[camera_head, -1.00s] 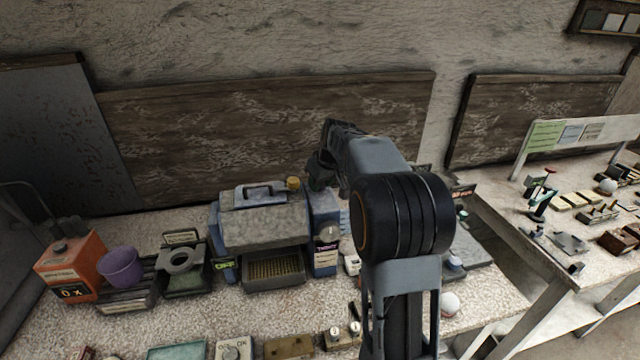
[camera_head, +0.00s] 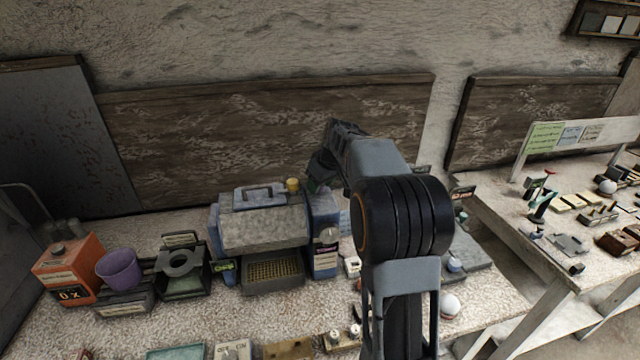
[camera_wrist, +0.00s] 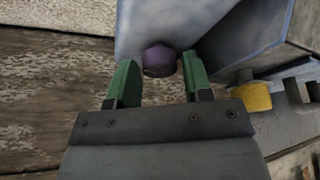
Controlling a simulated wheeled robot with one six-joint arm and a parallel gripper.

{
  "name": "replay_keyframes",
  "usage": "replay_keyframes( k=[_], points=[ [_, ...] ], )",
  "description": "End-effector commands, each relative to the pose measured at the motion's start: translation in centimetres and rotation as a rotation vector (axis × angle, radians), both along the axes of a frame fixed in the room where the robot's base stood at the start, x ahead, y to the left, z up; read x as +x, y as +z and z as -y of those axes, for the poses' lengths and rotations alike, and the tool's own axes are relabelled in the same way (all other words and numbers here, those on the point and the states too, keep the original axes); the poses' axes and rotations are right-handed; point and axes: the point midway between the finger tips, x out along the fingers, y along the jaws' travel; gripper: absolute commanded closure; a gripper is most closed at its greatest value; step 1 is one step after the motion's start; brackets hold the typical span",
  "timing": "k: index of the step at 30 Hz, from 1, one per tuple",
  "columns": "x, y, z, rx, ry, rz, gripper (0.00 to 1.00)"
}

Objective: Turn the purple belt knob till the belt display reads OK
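The purple belt knob (camera_wrist: 159,62) is a short round knob on a blue-grey face in the wrist view. My gripper (camera_wrist: 158,64) is open, with one green finger on each side of the knob and a gap to it on both sides. I cannot tell whether the fingertips reach past it. In the head view my gripper (camera_head: 316,184) is at the top of the blue housing (camera_head: 325,235) on the right of the grey machine (camera_head: 262,227); the knob is hidden there. I cannot make out a belt display reading.
A yellow knob (camera_wrist: 254,96) is right of my fingers in the wrist view. In the head view a purple cup (camera_head: 119,270) and an orange box (camera_head: 69,268) stand on the left. A second table (camera_head: 575,245) is on the right. The wooden wall panel (camera_head: 230,140) is behind.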

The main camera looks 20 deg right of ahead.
Motion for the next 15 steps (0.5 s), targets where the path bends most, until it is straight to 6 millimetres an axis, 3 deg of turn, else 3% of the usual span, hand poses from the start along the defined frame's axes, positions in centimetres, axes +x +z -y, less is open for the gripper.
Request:
replay_keyframes(
  k=[8,15],
  points=[
    [-0.2,0.3,0.1,0.0,-0.001,0.0,0.54],
    [-1.5,3.8,0.6,-0.001,-0.002,0.002,0.54]
  ],
)
